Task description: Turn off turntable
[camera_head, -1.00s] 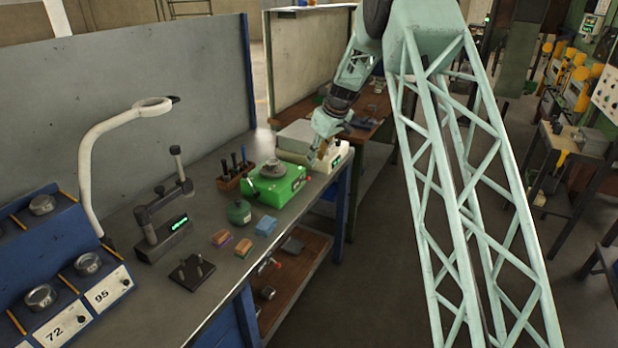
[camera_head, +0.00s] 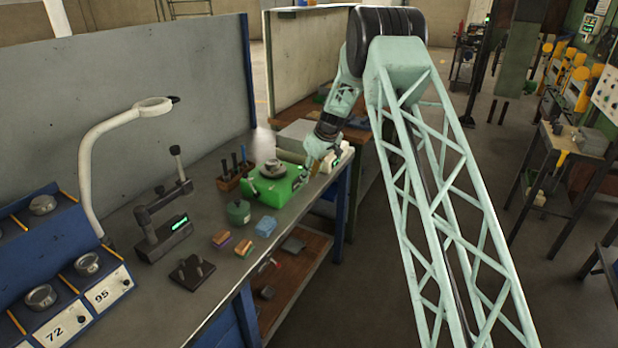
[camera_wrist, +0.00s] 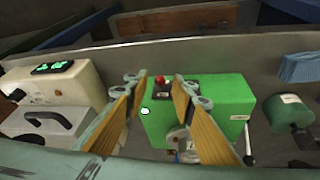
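The green turntable (camera_head: 280,190) stands on the grey bench in the head view, with a round metal plate (camera_head: 274,168) on top. In the wrist view the green turntable body (camera_wrist: 228,92) lies below my gripper (camera_wrist: 160,84), and a red button (camera_wrist: 160,79) on it shows between the fingertips. A small white knob (camera_wrist: 145,111) is beside the left finger. My gripper is open and empty, its two tan-padded fingers on either side of the button. In the head view my gripper (camera_head: 310,168) is at the turntable's right rear; contact is unclear.
A pale device with a green display (camera_wrist: 53,67) stands left of the turntable in the wrist view. The bench's right edge is close.

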